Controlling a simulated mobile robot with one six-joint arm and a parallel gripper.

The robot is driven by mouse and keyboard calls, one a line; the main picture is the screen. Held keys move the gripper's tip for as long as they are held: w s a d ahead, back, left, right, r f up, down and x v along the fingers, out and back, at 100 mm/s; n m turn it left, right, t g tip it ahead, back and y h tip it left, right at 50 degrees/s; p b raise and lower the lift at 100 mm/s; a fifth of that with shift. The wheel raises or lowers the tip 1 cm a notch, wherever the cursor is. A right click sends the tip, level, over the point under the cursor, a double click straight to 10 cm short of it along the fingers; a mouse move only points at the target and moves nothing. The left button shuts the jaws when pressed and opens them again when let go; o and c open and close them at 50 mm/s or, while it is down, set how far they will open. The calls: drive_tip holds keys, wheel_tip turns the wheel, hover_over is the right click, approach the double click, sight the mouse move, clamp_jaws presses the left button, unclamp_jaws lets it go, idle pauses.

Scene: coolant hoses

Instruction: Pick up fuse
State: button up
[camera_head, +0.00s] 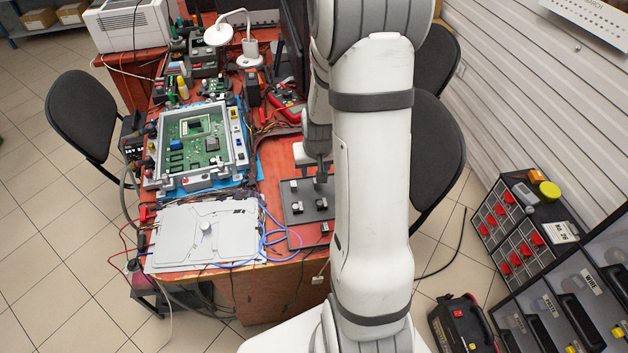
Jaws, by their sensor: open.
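A dark grey tray (290,228) lies on the red workbench, left of my arm. Several small dark and metallic parts stand on it, including one small part (296,207) at its left and another small part (321,204) at its right. Any of these may be the fuse; they are too small to tell. My gripper (320,180) points down over the back right of the tray, open, just behind the right-hand part. I see nothing held in it. My arm hides the right side of the tray and part of the gripper.
A grey frame with a green circuit board (194,138) stands on the red bench (277,278). A light grey cover plate (185,238) with blue wires lies in front of it. Chairs stand on both sides. A drawer cabinet (509,245) stands at right.

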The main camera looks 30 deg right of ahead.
drive_tip(key=x, duration=0.6)
drive_tip(key=shift+s+d+f, duration=0.2)
drive_tip(key=shift+d+f, duration=0.1)
drive_tip(key=shift+d, duration=0.05)
clamp_jaws()
